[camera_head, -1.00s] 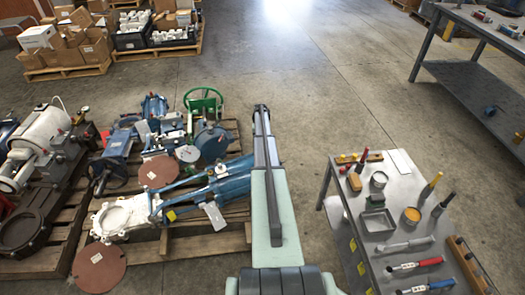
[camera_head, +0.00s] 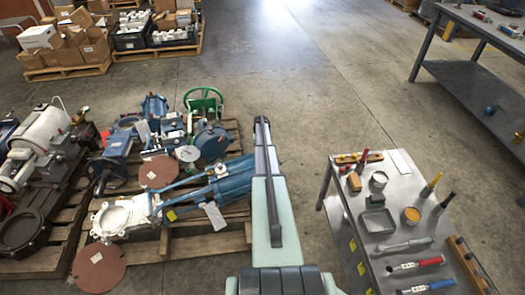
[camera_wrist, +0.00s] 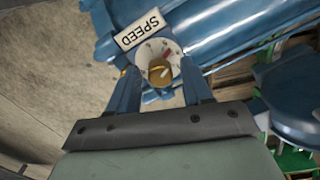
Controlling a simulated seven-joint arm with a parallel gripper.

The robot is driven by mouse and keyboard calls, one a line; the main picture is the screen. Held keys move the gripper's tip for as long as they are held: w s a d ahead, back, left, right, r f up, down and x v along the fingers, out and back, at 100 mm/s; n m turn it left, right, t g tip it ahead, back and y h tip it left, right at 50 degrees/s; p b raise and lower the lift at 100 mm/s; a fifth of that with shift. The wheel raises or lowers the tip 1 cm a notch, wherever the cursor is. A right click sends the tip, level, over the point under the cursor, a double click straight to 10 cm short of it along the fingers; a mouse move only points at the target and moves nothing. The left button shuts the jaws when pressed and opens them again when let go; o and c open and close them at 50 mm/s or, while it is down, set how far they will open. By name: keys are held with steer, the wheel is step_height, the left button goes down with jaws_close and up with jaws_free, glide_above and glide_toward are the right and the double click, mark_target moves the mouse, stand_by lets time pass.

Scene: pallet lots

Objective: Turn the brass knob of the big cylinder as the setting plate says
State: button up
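The big blue cylinder (camera_head: 232,182) lies on a pallet in the head view. Its blue body (camera_wrist: 230,35) also fills the top of the wrist view. A brass knob (camera_wrist: 159,72) sits on a round white dial with small marks and a red mark near its top. A white label reading SPEED (camera_wrist: 142,28), upside down in the picture, is beside the dial. My gripper (camera_wrist: 161,74) is open, its fingers on either side of the dial with gaps to the knob. A white tag (camera_head: 214,216) lies by the cylinder; its writing is too small to read.
Other machines, a green handwheel (camera_head: 204,100) and a brown disc (camera_head: 99,268) crowd the pallets on the left. A grey tool table (camera_head: 405,240) stands at the right. Open floor lies beyond my arm.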

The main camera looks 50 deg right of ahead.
jaws_close()
steer(key=shift+m, duration=2.5)
steer(key=shift+o, duration=0.8)
jaws_free()
step_height(320, 180, up, 14)
steer(key=shift+a, duration=0.2)
steer(key=shift+w+n, duration=0.1)
steer(key=shift+n, duration=0.2)
